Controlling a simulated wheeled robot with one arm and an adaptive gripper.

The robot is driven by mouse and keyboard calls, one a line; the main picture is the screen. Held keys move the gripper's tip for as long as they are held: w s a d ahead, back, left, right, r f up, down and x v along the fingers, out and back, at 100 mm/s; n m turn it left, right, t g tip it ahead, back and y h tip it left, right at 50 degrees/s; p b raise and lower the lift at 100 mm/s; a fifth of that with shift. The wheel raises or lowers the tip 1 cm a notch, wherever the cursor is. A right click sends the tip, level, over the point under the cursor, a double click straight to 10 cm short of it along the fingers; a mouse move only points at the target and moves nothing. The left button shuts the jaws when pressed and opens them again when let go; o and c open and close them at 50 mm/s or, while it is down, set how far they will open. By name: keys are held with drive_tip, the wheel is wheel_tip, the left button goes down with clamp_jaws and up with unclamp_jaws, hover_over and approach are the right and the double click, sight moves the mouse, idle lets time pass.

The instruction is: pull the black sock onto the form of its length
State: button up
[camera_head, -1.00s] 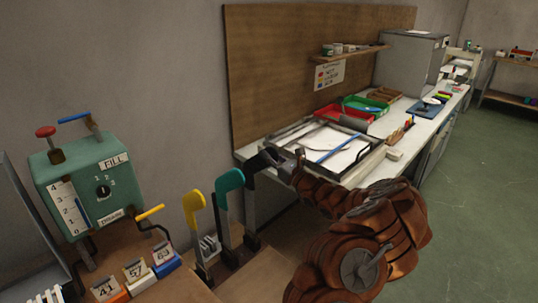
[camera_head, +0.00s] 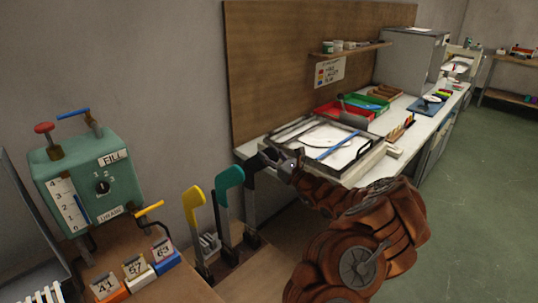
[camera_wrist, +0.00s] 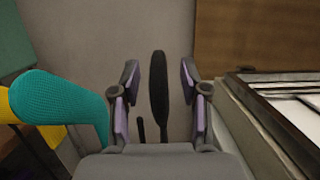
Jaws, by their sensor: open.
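The black sock (camera_head: 254,164) shows as a dark foot shape on the rightmost of a row of upright forms; my gripper partly hides it, and I cannot tell how far down it is drawn. In the wrist view a narrow dark upright shape (camera_wrist: 159,95), seemingly the same thing edge-on, stands between my fingers with a gap on both sides. My gripper (camera_head: 284,160) is open around it; the fingers also show in the wrist view (camera_wrist: 159,78). A teal sock-covered form (camera_head: 230,178) stands just left, also in the wrist view (camera_wrist: 65,105), and a yellow one (camera_head: 193,202) further left.
A green machine (camera_head: 84,185) with levers stands at left, with tagged blocks, including a blue one (camera_head: 164,264), before it. A bench (camera_head: 402,118) holds a framed tray (camera_head: 372,148) and bins right of my gripper. Open floor (camera_head: 475,190) lies at right.

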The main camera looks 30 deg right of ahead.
drive_tip(key=v, duration=1.2)
idle(0.4)
idle(0.4)
